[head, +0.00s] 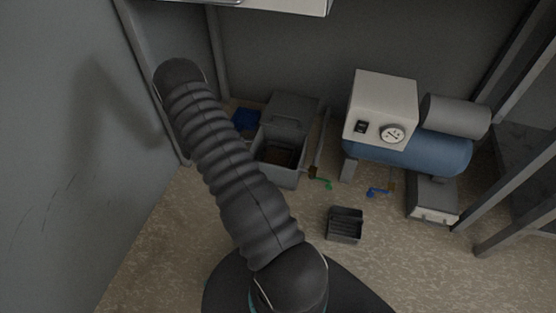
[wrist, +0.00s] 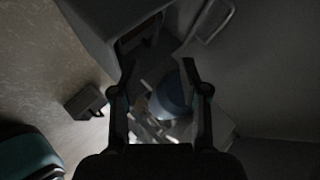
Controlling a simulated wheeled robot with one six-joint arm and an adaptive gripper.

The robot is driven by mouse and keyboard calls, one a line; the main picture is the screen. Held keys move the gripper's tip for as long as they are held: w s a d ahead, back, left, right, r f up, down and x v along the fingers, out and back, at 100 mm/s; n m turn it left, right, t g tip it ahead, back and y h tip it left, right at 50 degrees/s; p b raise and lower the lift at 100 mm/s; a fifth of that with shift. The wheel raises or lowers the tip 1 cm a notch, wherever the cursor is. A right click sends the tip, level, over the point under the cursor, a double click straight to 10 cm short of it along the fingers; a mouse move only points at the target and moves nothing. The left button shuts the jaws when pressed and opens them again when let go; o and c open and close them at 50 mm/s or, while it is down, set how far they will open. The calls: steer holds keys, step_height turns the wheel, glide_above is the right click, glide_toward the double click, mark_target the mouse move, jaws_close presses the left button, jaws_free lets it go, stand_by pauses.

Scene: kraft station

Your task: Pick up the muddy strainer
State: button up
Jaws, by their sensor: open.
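No object is plainly marked as the muddy strainer. A small dark open basket with a ribbed inside (head: 345,224) stands on the floor in the head view and may be it; I cannot make out mud on it. A small dark box-like thing (wrist: 85,102) at left in the wrist view may be the same piece. My gripper (wrist: 158,65) is open, its two fingers apart, and I see nothing held between them. In the head view my arm hides the gripper. The dark basket is off to one side of the fingers, apart from them.
A grey open bin (head: 277,178) with brown contents stands by the back wall, a blue item (head: 246,119) beside it. A blue tank machine (head: 410,155) with a white control box (head: 382,108) stands right. Small green (head: 328,184) and blue valves (head: 378,191) lie nearby. The front floor is clear.

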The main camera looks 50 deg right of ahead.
glide_toward(277, 149)
steer(key=d+f, duration=0.2)
steer(key=shift+s+r+b+x, duration=0.1)
steer(key=shift+r+b+x, duration=0.1)
steer(key=shift+x, duration=1.25)
steer(key=shift+s+r+b+x, duration=0.1)
steer(key=shift+b+x, duration=0.05)
steer(key=shift+x, duration=1.3)
steer(key=shift+d, duration=0.15)
jaws_close()
